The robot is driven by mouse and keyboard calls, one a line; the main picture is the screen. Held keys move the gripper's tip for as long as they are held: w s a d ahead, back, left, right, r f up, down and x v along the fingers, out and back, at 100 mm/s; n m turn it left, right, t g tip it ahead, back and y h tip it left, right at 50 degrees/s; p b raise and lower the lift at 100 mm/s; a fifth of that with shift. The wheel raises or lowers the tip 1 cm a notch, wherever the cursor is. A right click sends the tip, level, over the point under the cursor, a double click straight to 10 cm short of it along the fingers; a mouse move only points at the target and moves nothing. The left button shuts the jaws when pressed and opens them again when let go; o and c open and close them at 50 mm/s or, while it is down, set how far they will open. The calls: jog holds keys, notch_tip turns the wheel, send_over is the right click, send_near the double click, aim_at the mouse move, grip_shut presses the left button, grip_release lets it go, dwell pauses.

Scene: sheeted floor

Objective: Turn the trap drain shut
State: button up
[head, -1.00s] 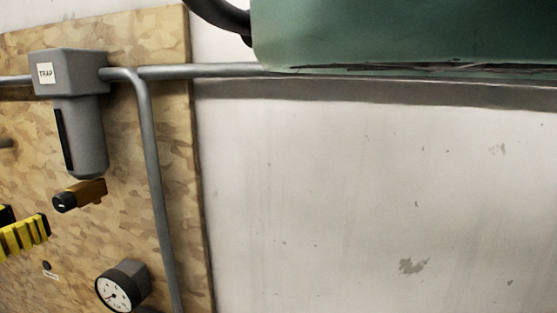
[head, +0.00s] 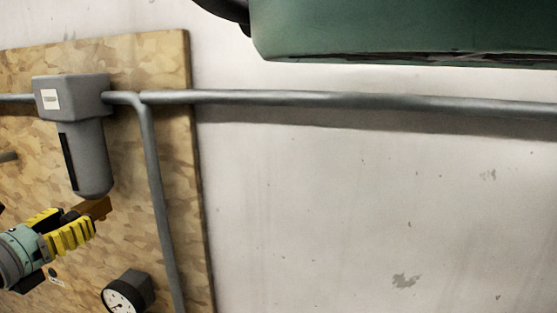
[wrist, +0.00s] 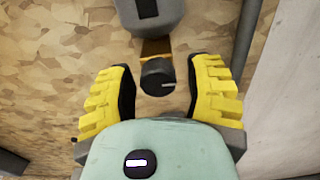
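The trap is a grey box (head: 72,96) with a grey bowl (head: 90,160) below it, on a wood-patterned board. Its drain is a brass-coloured fitting (head: 97,207) under the bowl, ending in a dark round knob (wrist: 157,78) with a light mark on its face. My gripper (head: 75,218) has yellow ribbed fingers and is at the drain. In the wrist view the fingers stand open on either side of the knob, with a gap showing at each side. In the head view the fingers and arm hide the knob's front.
A grey pipe (head: 300,98) runs right from the trap, and another pipe (head: 158,200) drops down the board's right side. A round gauge (head: 120,296) sits below right of my gripper. A green body (head: 400,30) hangs above. The white wall (head: 330,210) at right is bare.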

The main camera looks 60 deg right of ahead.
jog(key=shift+a, duration=0.1)
grip_shut()
